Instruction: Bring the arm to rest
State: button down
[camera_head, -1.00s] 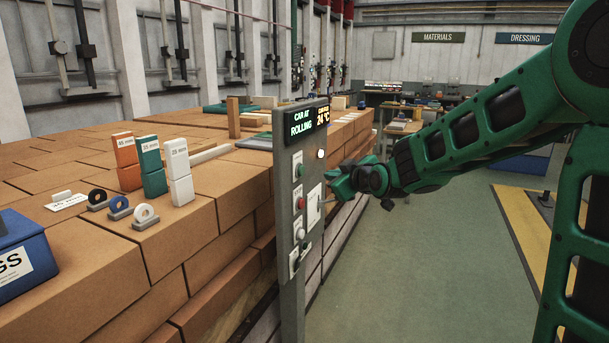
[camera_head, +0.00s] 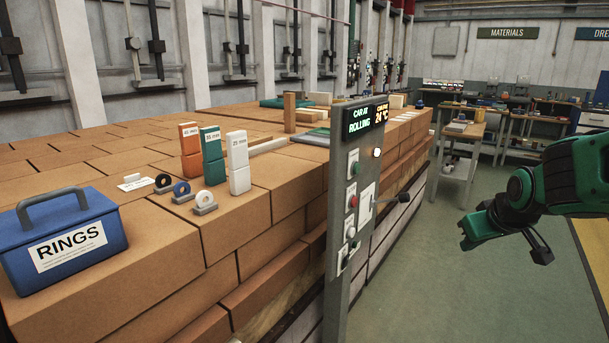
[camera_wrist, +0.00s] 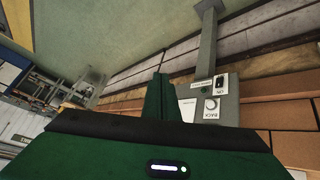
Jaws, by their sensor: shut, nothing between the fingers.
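My gripper (camera_head: 468,238) is at the right of the head view, green with dark parts. It hangs in free air over the green floor, apart from the control panel (camera_head: 340,215), and it is empty. In the wrist view its green fingers (camera_wrist: 158,88) are together with nothing between them. The grey panel also shows in the wrist view (camera_wrist: 225,103), beyond the fingers. A lever with a dark knob (camera_head: 403,198) sticks out from the panel's right side. The panel display reads "CAR AT ROLLING" and 24 °C.
A brick stack (camera_head: 285,212) fills the left. On it stand a blue RINGS box (camera_head: 100,262), orange, teal and white blocks (camera_head: 238,162), and small rings on holders (camera_head: 204,198). A grey trolley (camera_head: 455,160) stands behind the gripper. The floor (camera_head: 430,290) below is clear.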

jog(key=s+d+f+m+g, duration=0.1)
jog(key=s+m+g, duration=0.3)
jog(key=s, duration=1)
jog(key=s+d+f+m+g+y, duration=0.1)
jog(key=s+f+m+g, duration=0.2)
jog(key=s, duration=1.2)
jog(key=shift+d+f+m+g, duration=0.2)
jog(key=shift+f+m+g, duration=0.2)
jog(key=shift+f, duration=0.15)
jog(key=shift+w, duration=0.1)
jog(key=shift+w+f, duration=0.25)
jog(key=shift+w, duration=0.35)
